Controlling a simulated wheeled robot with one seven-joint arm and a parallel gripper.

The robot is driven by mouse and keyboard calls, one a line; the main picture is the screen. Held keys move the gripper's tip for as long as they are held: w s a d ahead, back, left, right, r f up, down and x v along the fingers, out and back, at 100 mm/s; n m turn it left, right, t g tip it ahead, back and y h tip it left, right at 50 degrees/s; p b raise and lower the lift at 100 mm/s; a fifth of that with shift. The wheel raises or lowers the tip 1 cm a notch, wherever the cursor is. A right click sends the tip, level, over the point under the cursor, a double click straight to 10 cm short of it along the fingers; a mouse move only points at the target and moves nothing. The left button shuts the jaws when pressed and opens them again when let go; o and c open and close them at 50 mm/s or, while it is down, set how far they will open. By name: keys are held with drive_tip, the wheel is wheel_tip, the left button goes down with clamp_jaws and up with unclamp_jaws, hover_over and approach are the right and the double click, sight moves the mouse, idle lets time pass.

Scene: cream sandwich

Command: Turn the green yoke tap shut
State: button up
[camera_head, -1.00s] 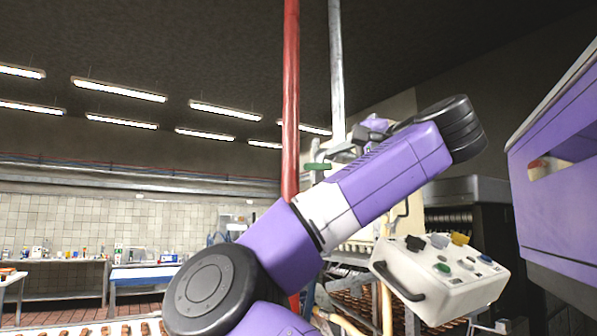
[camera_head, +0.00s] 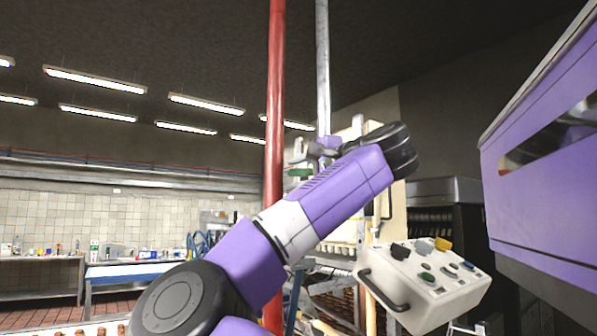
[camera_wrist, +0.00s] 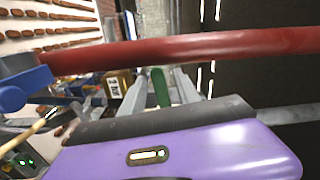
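The green tap handle (camera_head: 299,172) shows in the head view just right of the tall red pipe, partly behind my forearm. In the wrist view the green handle (camera_wrist: 160,87) stands upright between the two grey fingers of my gripper (camera_wrist: 160,80). The fingers look apart, with a gap beside the green handle, so my gripper is open around it. Whether a finger touches it, I cannot tell. The tap's body is hidden. In the head view my gripper is small and mostly hidden by my purple arm.
The red pipe (camera_head: 274,120) runs close by and crosses the wrist view (camera_wrist: 200,48). A blue lever (camera_wrist: 25,88) is at the left there. A pale pipe (camera_head: 323,70) rises behind. A control box (camera_head: 425,285) and a purple machine (camera_head: 540,180) stand right.

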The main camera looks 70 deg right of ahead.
clamp_jaws()
drive_tip(key=shift+r+m, duration=0.3)
drive_tip(key=shift+m, duration=0.6)
unclamp_jaws()
drive_tip(key=shift+s, duration=0.1)
drive_tip(key=b+v, duration=0.2)
drive_tip(key=v, duration=0.5)
drive_tip(key=shift+s+a+b, duration=0.25)
drive_tip(key=shift+s+b, duration=0.05)
drive_tip(key=shift+b, duration=0.1)
